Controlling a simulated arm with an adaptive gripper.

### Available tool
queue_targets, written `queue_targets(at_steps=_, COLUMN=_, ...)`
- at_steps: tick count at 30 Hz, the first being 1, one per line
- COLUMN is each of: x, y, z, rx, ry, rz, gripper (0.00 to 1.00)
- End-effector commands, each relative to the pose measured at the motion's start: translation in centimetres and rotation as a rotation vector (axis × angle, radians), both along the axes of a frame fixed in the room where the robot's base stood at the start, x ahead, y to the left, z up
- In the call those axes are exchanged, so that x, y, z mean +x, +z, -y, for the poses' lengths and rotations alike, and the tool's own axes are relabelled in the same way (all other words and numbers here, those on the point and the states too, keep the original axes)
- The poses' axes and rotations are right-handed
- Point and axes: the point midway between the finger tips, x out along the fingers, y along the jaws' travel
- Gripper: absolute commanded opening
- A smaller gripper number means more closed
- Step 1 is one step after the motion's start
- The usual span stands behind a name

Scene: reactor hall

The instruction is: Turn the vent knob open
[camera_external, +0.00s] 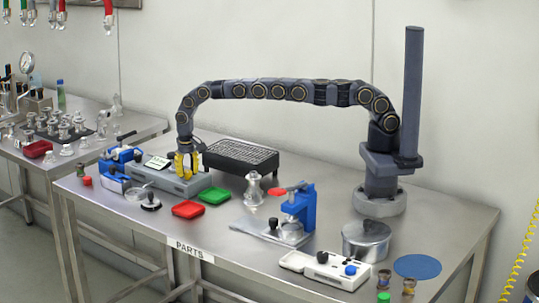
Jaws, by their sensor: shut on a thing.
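My gripper (185,168), with yellow fingers, points down at the top of a long grey instrument box (171,186) on the left half of the table. Its fingers are shut on a small part on top of the box, which seems to be the vent knob. The fingers hide the knob, so its turn angle cannot be seen. A pale label or display panel (157,162) stands on the box just left of the gripper.
A black rack (241,157) stands close behind the gripper. Red (187,209) and green (214,196) trays lie in front. A blue clamp device (115,170) is left of the box. A blue press (299,205), metal pot (366,240) and white control box (324,268) stand to the right.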

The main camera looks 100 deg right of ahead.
Motion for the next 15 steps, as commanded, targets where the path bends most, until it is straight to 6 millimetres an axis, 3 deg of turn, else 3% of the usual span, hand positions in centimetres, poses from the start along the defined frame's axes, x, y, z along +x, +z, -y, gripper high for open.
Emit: queue_targets(at_steps=15, x=-0.11, y=-0.21, z=-0.03, rx=0.000, ry=-0.112, rz=-0.004, gripper=0.00)
